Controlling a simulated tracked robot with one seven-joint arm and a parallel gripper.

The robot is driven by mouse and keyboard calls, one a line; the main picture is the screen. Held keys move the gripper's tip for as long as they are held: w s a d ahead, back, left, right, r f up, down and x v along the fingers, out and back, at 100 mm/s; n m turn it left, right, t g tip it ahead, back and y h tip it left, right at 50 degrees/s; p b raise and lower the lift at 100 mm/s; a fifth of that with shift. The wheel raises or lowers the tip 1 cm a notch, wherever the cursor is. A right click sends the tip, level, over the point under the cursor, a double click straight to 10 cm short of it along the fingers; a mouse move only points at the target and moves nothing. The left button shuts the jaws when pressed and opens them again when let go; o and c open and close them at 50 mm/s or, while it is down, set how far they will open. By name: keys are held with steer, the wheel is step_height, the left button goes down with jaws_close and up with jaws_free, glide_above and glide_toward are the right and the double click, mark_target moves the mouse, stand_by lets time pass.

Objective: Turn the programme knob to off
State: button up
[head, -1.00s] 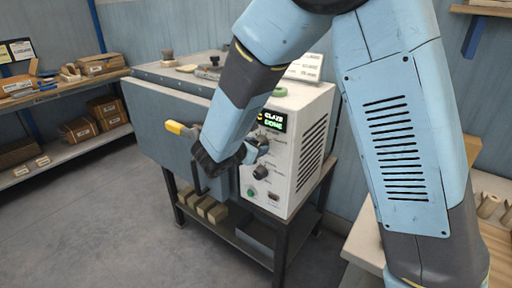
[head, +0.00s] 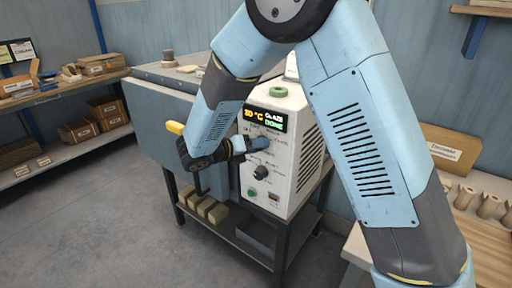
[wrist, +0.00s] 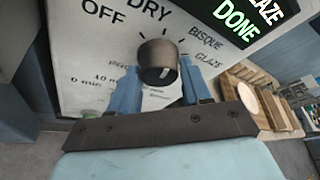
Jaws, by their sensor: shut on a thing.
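The programme knob (wrist: 158,60) is a dark round knob on the white control panel (wrist: 75,45). In the wrist view the printed words OFF, DRY, BISQUE and GLAZE stand around it, with OFF at upper left and GLAZE at right. My gripper (wrist: 160,88) has its two blue fingers on either side of the knob and is shut on it. I cannot tell for sure which word the knob points to. In the head view my gripper (head: 255,145) is at the panel's front and hides the programme knob.
A lit display (head: 264,120) above shows GLAZE and DONE. A second dark knob (head: 260,172) and a green button (head: 251,192) are lower on the panel. The grey chamber with a yellow handle end (head: 175,127) is to the left. Open floor lies at front left.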

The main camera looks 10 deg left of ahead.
steer(key=n+h, duration=0.2)
steer(key=n, duration=0.1)
steer(key=shift+w+a+f+n, duration=0.1)
steer(key=shift+n, duration=0.2)
steer(key=shift+f+n+t+h, duration=0.15)
steer(key=shift+n+h, duration=0.3)
steer(key=shift+n, duration=0.6)
steer(key=shift+r+n+t+h, duration=0.15)
steer(key=shift+n+h, duration=0.3)
steer(key=shift+n, duration=0.6)
steer(key=shift+f, duration=0.15)
steer(key=o, duration=1.1)
steer(key=shift+c, duration=0.2)
steer(key=v, duration=1.3)
steer(key=shift+s+a, duration=0.25)
steer(key=shift+a, duration=0.05)
